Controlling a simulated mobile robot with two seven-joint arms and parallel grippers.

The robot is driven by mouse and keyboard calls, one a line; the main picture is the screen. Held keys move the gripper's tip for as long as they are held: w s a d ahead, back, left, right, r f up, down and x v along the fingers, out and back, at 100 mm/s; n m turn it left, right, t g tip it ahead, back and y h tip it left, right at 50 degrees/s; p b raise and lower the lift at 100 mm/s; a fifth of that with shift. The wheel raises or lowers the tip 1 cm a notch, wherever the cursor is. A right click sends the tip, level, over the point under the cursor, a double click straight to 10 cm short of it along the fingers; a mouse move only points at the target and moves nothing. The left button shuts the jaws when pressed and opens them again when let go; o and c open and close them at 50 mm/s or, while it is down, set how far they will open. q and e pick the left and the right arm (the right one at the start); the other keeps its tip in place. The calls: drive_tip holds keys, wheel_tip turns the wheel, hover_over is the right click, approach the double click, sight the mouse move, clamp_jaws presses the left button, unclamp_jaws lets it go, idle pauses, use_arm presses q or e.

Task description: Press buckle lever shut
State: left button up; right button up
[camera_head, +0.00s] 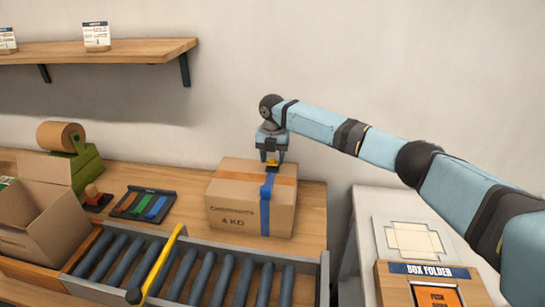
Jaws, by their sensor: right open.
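A closed cardboard box (237,215), marked 4 KG, stands on the wooden table. A blue strap (265,215) runs over its top and down its front, beside a strip of orange tape (235,176). A small yellow-orange piece, apparently the buckle lever (272,167), sits on the strap at the top of the box. My right gripper (272,159) points down directly over this piece, with open jaws. I cannot tell whether the fingers touch it or how far the lever is raised. My left gripper is out of view.
A roller conveyor (190,272) with a yellow bar (158,262) across it runs in front. An open carton (50,220), a green tape dispenser (85,165) and a dark tray with coloured strips (140,205) are left. The box folder (428,270) is right.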

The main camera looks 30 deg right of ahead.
drive_tip(key=shift+c, duration=0.2)
drive_tip(key=c, duration=0.6)
drive_tip(key=shift+s+a+p, duration=0.1)
drive_tip(key=shift+p, duration=0.25)
drive_tip(key=p, duration=0.1)
drive_tip(key=t+h+p, duration=0.1)
drive_tip(key=t+p, duration=0.1)
drive_tip(key=shift+s+a+f+h+p, duration=0.25)
drive_tip(key=shift+s+h+p, duration=0.05)
drive_tip(key=shift+s+h, duration=0.1)
drive_tip(key=shift+f+t+h+p, duration=0.25)
drive_tip(key=shift+t+h+p, duration=0.05)
drive_tip(key=shift+t, duration=0.2)
drive_tip(key=shift+s+a+f+t, duration=0.1)
drive_tip(key=shift+a+f+t, duration=0.05)
drive_tip(key=shift+f+t, duration=0.15)
